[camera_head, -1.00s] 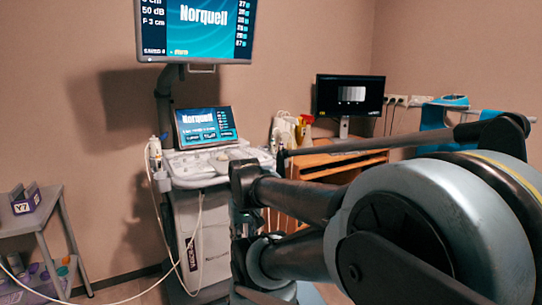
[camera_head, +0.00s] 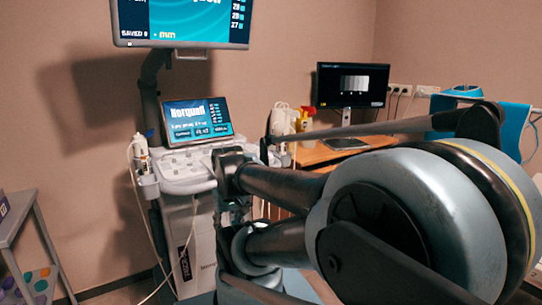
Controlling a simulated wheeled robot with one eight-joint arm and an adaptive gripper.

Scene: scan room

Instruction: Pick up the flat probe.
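The ultrasound machine (camera_head: 195,175) stands ahead, left of centre, with a tilted touch screen (camera_head: 198,121) above its control panel. A pale probe-like thing (camera_head: 140,147) stands upright in a holder (camera_head: 149,186) at the panel's left side, with a thin white cable hanging below. It is too small to tell whether it is the flat probe. The panel's right side is partly hidden by my arm (camera_head: 280,188). My gripper itself does not show, and nothing is seen in its grasp.
A large monitor (camera_head: 182,45) hangs above the machine. A grey cart (camera_head: 35,235) stands at the left edge. A wooden desk (camera_head: 325,152) with a monitor (camera_head: 351,84) and a spray bottle (camera_head: 306,117) is behind my arm. Blue cloth (camera_head: 515,125) hangs at the right.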

